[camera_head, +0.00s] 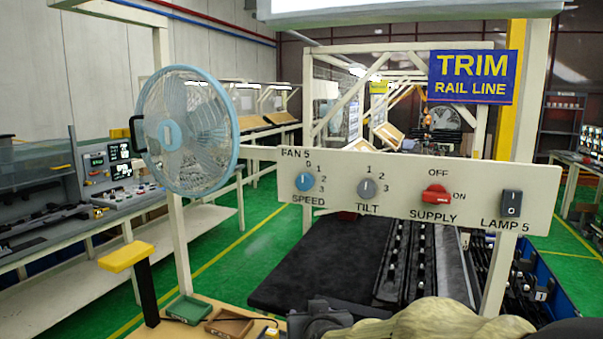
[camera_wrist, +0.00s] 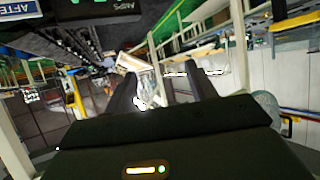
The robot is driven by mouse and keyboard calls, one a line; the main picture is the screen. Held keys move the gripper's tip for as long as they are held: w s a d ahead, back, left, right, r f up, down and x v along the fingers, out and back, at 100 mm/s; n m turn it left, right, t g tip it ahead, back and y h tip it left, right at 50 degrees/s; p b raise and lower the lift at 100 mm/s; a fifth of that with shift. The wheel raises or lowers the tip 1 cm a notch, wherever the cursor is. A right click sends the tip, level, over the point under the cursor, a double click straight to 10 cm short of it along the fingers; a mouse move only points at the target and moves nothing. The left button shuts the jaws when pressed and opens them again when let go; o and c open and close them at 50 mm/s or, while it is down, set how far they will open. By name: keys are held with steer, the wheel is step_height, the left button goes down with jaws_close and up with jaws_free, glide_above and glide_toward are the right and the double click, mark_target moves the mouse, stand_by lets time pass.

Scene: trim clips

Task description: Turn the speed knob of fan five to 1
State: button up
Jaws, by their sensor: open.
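The blue speed knob (camera_head: 304,181) sits at the left of the pale fan 5 panel (camera_head: 400,208). The marks 0, 1, 2 and 3 run from above it down its right side. Its pointer is too small to read surely. The blue fan (camera_head: 187,131) stands left of the panel on a pale post. My gripper (camera_wrist: 162,86) shows two dark fingers spread apart with nothing between them in the wrist view. In the head view a dark part of my arm's end shows at the bottom edge, below the panel and apart from the knob. The knob is not recognisable in the wrist view.
The same panel carries a grey tilt knob (camera_head: 367,188), a red supply switch (camera_head: 437,194) and a dark lamp 5 rocker (camera_head: 511,203). A yellow-topped post (camera_head: 123,256), a green tray (camera_head: 187,309) and a brown tray (camera_head: 229,324) stand at lower left.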

mark_target(303, 184)
steer(key=a+r+m+t+h+p, duration=0.1)
steer(key=a+r+t+p, duration=0.15)
steer(key=r, duration=0.55)
steer(key=a+r+m+t+h+p, duration=0.15)
steer(key=a+r, duration=0.25)
steer(key=r, duration=0.5)
steer(key=s+a+r+m+h+p, duration=0.2)
steer(key=s+r+m+h, duration=0.1)
steer(key=s+r+h, duration=0.3)
steer(key=shift+s+r+t+p, duration=0.2)
steer(key=shift+r+t+p, duration=0.15)
steer(key=shift+r, duration=0.3)
steer(key=shift+w+d, duration=0.1)
steer(key=shift+w, duration=0.05)
steer(key=p+x, duration=0.5)
steer(key=x, duration=1.2)
steer(key=shift+w+f, duration=0.15)
steer(key=c, duration=1)
